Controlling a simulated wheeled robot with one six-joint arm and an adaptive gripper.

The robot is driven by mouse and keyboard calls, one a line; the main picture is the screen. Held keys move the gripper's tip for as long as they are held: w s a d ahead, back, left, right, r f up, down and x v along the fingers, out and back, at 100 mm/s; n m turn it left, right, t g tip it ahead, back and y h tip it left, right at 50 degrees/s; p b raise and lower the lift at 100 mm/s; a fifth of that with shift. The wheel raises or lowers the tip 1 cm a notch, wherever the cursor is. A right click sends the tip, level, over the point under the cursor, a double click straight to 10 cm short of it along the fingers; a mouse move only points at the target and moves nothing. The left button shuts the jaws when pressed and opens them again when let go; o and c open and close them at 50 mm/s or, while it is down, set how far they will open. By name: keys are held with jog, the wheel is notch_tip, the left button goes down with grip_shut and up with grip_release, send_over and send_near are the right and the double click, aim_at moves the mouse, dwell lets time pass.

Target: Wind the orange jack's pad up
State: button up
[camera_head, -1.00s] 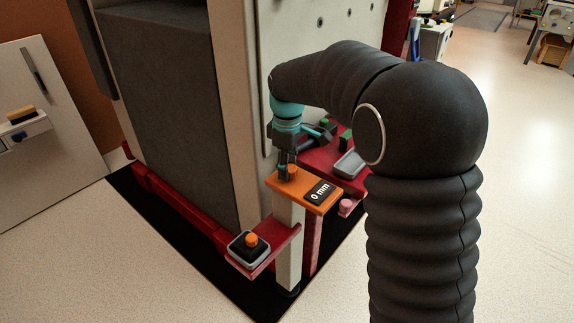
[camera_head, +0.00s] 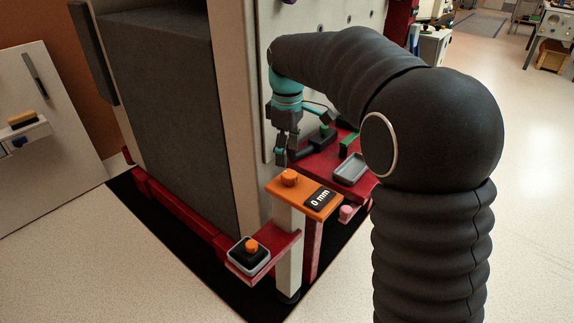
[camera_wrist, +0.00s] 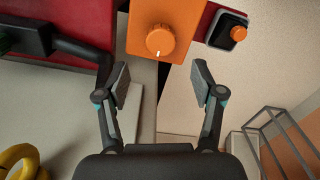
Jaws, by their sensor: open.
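The orange jack (camera_head: 326,208) stands at the machine's front corner, with an orange top plate and a dark label reading "0 mm". An orange knob (camera_head: 289,177) sits on the plate. In the wrist view the knob (camera_wrist: 160,40) has a white mark at its lower edge and lies beyond the fingertips. My gripper (camera_head: 287,160) points down above and behind the knob, apart from it. In the wrist view its two fingers (camera_wrist: 160,80) are spread with nothing between them. The jack's pad cannot be made out.
A red bracket holds a grey box with an orange button (camera_head: 251,244), left of the jack; it also shows in the wrist view (camera_wrist: 237,33). The grey machine wall rises close behind my gripper.

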aim_at(287, 170)
jog(key=shift+r, duration=2.65)
jog(key=f+m, duration=0.3)
jog(key=shift+w+a+f, duration=0.1)
jog(key=shift+w+f, duration=0.15)
jog(key=shift+f, duration=0.1)
jog(key=s+m, duration=0.1)
jog(key=s+d+f+m, duration=0.1)
jog(key=s+d+f+m+t, duration=0.1)
jog(key=s, duration=0.1)
jog(key=shift+d, duration=0.15)
jog(key=s+d+m+t, duration=0.2)
jog(key=s+d, duration=0.5)
jog(key=s, duration=0.5)
jog(key=s+d+m+t, duration=0.2)
jog(key=s+d+m, duration=0.3)
jog(key=s, duration=0.8)
jog(key=shift+d+f+m+t, duration=0.25)
jog(key=shift+d+m+t, duration=0.05)
jog(key=shift+d, duration=1)
